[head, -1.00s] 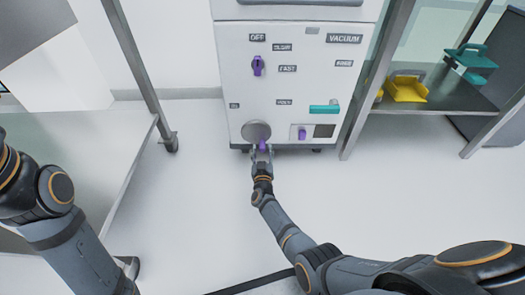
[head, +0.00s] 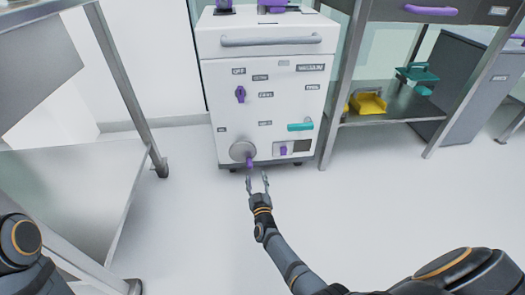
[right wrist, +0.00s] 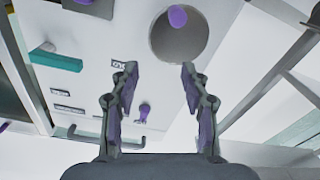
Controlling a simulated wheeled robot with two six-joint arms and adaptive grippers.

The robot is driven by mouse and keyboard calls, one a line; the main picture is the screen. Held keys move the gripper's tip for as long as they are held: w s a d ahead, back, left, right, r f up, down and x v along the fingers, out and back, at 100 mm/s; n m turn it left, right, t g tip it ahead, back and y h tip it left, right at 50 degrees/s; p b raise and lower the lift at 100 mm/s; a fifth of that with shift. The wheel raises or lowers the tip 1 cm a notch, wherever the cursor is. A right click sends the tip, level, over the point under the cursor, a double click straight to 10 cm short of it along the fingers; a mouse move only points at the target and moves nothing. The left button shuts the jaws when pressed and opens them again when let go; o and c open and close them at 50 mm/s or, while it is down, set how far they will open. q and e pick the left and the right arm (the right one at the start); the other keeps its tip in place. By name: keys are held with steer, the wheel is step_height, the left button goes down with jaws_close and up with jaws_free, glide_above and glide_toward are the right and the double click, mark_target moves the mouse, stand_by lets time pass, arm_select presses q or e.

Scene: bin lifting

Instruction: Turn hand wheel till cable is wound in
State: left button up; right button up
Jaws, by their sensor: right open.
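The hand wheel (head: 242,151) is a grey disc low on the left of the white machine's front. Its purple handle (head: 250,162) sits at the disc's lower edge. My right gripper (head: 257,177) is open and empty, just below and apart from the handle. In the right wrist view the wheel (right wrist: 180,47) and its purple handle (right wrist: 177,16) show beyond the open fingers (right wrist: 160,70). No cable can be made out. Of my left arm only a part shows at the lower left; its gripper is out of the picture.
The white machine (head: 270,75) has a purple knob (head: 240,94), a teal handle (head: 300,127) and a small purple switch (head: 283,151). A metal table (head: 70,165) stands at left. A shelf (head: 400,108) at right holds a yellow tray (head: 368,103). The floor between is clear.

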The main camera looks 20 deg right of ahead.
steer(key=s+r+t+y+p, duration=0.1)
steer(key=s+r+p, duration=0.3)
steer(key=r, duration=0.7)
steer(key=s+r+t+y+p, duration=0.1)
steer(key=s+r+p, duration=0.3)
steer(key=r, duration=0.8)
steer(key=shift+s+a+y, duration=0.15)
steer(key=shift+s+y, duration=0.05)
steer(key=shift+y, duration=0.7)
steer(key=shift+f, duration=0.1)
